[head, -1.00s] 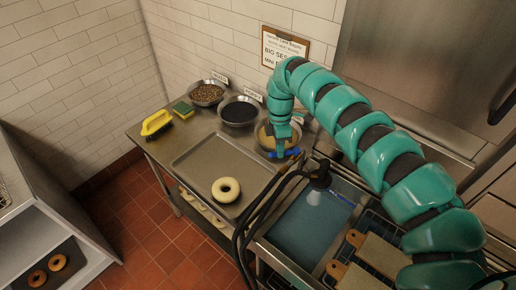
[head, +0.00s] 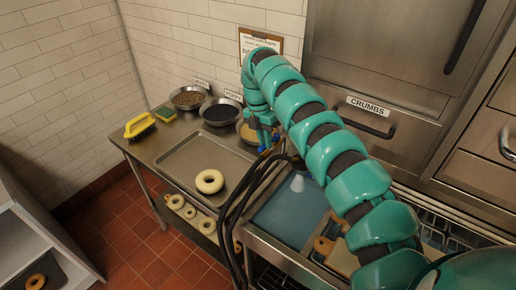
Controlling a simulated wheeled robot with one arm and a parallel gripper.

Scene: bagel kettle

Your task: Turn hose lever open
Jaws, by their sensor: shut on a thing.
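My gripper (head: 265,139) is at the end of my teal arm, beside the third metal bowl near the back wall. It is shut on a small blue part that looks like the hose lever (head: 264,150). The jaws and wrist cover much of the lever, so its angle is hard to tell. Black hoses (head: 237,203) run from just below the gripper down over the counter's front edge, left of the sink basin (head: 285,222).
A metal tray (head: 182,155) with one pale bagel (head: 210,181) lies left of the hoses. A drawer marked CRUMBS (head: 367,108) is at right.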

